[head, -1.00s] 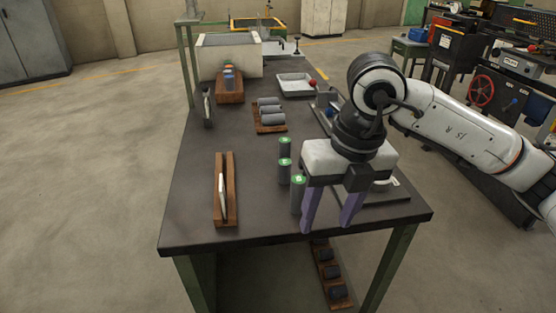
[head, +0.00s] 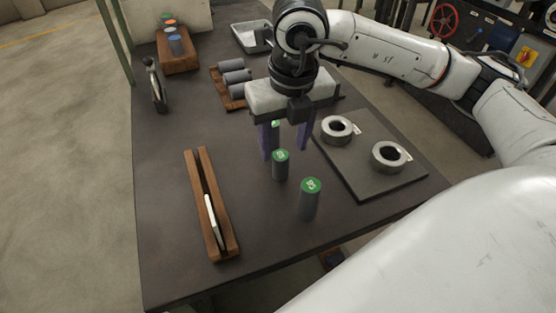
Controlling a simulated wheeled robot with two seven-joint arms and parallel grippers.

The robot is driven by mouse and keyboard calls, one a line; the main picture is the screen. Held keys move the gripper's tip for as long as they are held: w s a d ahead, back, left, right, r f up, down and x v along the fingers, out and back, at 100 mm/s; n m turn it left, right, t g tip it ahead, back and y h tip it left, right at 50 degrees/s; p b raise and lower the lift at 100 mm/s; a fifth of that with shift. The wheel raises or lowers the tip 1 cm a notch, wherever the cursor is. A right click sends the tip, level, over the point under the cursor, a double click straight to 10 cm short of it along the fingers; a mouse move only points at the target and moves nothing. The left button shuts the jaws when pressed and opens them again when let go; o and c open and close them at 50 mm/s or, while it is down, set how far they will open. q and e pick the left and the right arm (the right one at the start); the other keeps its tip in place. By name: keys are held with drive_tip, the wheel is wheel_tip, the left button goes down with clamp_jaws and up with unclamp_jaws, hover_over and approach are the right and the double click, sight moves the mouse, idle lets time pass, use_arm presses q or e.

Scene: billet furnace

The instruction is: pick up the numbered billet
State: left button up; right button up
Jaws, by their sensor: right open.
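Three dark grey billets with green tops stand upright on the dark table (head: 165,240) in the head view. The nearest billet (head: 310,200) has a white number on its top, perhaps 95. The middle billet (head: 280,166) also has white marks, too small to read surely. The farthest billet (head: 275,124) is mostly hidden behind the gripper, with only part of its green top showing. My right gripper (head: 284,153) points down, open, its two purple fingers over the far and middle billets. It holds nothing that I can see. My left gripper is not in view.
A wooden rack (head: 190,178) with a pale flat piece stands left. Two metal rings (head: 388,156) lie on a dark plate (head: 368,182) at right. Grey cylinders (head: 236,77) lie on a wooden rack behind. A wooden block (head: 180,60) holds coloured-topped cylinders.

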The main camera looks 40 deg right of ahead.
sight(281, 155)
drive_tip(key=f, duration=0.4)
drive_tip(key=w+f, duration=0.1)
drive_tip(key=shift+f+p, duration=0.4)
drive_tip(key=shift+r, duration=0.1)
clamp_jaws()
